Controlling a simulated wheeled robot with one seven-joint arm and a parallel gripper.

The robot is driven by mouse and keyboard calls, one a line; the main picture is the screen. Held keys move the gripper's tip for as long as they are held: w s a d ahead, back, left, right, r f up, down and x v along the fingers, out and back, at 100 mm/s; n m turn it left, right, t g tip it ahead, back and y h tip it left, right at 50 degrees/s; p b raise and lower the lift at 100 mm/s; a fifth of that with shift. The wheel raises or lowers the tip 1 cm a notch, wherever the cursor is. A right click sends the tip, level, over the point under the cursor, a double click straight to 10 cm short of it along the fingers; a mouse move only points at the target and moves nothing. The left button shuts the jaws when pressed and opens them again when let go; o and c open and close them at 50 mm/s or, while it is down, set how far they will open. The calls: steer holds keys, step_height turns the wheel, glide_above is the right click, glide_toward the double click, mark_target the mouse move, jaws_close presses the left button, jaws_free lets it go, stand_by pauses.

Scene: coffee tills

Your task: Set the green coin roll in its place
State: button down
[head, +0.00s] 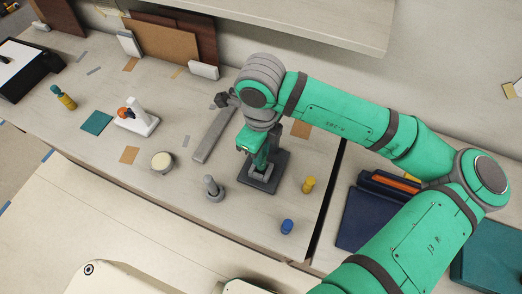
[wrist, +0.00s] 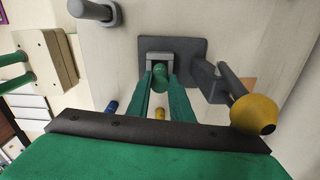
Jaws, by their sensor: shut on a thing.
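My gripper (wrist: 160,82) is shut on the green coin roll (wrist: 160,74), which shows between the green fingers in the wrist view. The roll is over or at a light grey holder (wrist: 154,55) on a dark plate (wrist: 196,46). I cannot tell whether it is inside the holder or just above it. In the head view my gripper (head: 261,160) is low over the dark plate (head: 258,185), and the roll is mostly hidden by the fingers.
A yellow roll (head: 309,185) and a blue roll (head: 287,227) stand right and in front of the plate. A yellow knob (wrist: 255,114) is close beside my gripper. A long grey bar (head: 211,136) lies behind left.

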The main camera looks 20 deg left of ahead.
steer(key=shift+f, duration=1.95)
steer(key=c, duration=1.5)
jaws_free()
step_height(320, 180, up, 11)
steer(key=shift+f, duration=0.1)
